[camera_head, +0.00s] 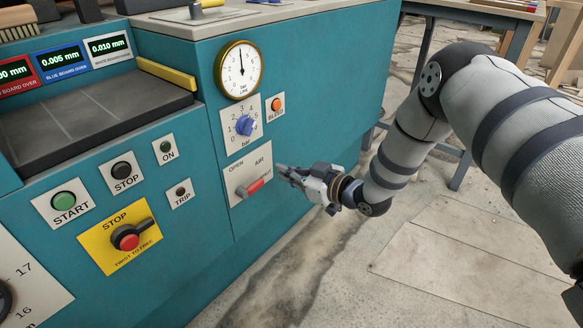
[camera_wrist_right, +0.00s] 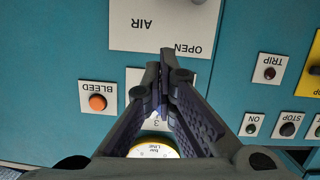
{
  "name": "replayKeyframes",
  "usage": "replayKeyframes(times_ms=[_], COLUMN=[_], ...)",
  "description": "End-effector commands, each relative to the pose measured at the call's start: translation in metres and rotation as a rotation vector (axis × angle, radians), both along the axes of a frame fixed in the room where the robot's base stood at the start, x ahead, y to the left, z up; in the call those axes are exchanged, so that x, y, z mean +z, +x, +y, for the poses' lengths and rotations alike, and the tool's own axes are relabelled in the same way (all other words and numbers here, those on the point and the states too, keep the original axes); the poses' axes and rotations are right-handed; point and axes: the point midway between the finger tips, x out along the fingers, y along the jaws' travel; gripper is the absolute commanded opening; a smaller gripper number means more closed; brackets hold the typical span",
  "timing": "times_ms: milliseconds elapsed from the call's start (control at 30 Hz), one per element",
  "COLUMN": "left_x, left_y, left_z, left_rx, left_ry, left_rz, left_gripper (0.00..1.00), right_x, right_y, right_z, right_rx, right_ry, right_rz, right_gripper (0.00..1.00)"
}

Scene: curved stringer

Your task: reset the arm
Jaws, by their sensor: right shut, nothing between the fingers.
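My right gripper (camera_head: 281,170) is shut and empty, beside the right edge of the AIR panel in the head view. The panel's red-handled lever (camera_head: 256,187) lies just left of the fingertips; I see no grip on it. In the right wrist view, turned upside down, the closed fingers (camera_wrist_right: 163,62) point toward the AIR panel (camera_wrist_right: 140,35) and cover most of the bar dial. My right arm (camera_head: 400,150) reaches in from the right. My left gripper is not in view.
The teal machine (camera_head: 320,70) carries a pressure gauge (camera_head: 240,70), a blue bar knob (camera_head: 245,125), an orange BLEED button (camera_head: 277,104) and a red STOP knob (camera_head: 127,239). A bench leg (camera_head: 461,170) stands behind my arm. Concrete floor lies open below the gripper.

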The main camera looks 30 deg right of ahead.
Motion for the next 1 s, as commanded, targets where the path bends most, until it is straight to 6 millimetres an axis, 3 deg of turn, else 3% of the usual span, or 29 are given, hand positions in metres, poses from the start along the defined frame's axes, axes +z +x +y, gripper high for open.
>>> replayKeyframes(times_ms=[167,567,667,767,867,900,967,1000], left_x=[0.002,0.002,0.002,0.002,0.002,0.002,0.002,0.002], left_y=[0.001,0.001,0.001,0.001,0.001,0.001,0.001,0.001], left_z=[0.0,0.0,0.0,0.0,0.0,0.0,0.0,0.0], left_rx=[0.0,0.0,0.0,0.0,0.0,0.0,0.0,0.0], left_ry=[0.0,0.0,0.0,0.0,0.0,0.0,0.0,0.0], left_rz=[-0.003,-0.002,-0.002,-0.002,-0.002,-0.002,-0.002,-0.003], left_gripper=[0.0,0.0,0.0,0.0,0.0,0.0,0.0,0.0], right_x=[0.003,0.002,-0.01,-0.061,-0.129,-0.151,-0.181,-0.197], right_y=[-0.01,-0.011,-0.018,-0.055,-0.125,-0.157,-0.209,-0.246], right_z=[-0.004,-0.004,0.0,0.016,0.037,0.045,0.055,0.06], right_rx=[0.0,0.0,-0.004,-0.025,-0.067,-0.084,-0.112,-0.13], right_ry=[-0.001,-0.001,0.006,0.027,0.047,0.05,0.048,0.042], right_rz=[0.0,0.0,0.037,0.196,0.446,0.547,0.7,0.803], right_gripper=[0.0,0.0,0.0,0.0,0.0,0.0,0.0,0.0])
